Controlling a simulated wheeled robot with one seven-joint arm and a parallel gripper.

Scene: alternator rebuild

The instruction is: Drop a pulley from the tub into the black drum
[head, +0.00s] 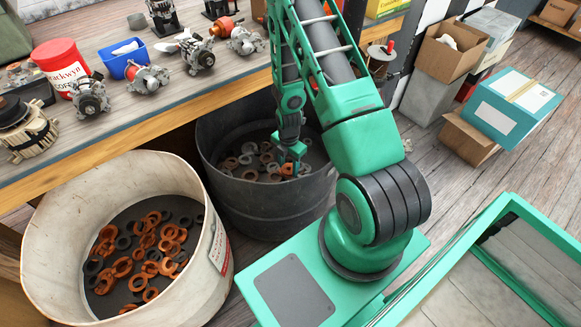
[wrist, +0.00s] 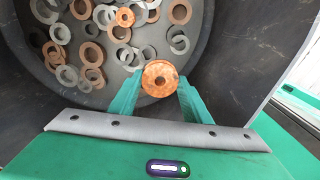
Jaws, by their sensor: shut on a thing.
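My gripper (head: 289,163) reaches down inside the black drum (head: 262,212), over the rings at its bottom. In the wrist view, my gripper (wrist: 160,88) is shut on an orange, rusty pulley (wrist: 158,79), a round disc with a small centre hole, one green finger on each side. The pulley is held above the drum floor, apart from the rings below. The white tub (head: 52,240) stands to the left of the drum and holds many orange and dark grey rings or pulleys (head: 123,266).
Grey and copper rings (wrist: 92,52) lie on the drum floor. A wooden workbench (head: 150,108) with alternators, a red tub (head: 58,66) and a blue bin (head: 122,58) stands behind. Boxes (head: 512,106) sit at the right. The drum wall (wrist: 235,45) is close beside my gripper.

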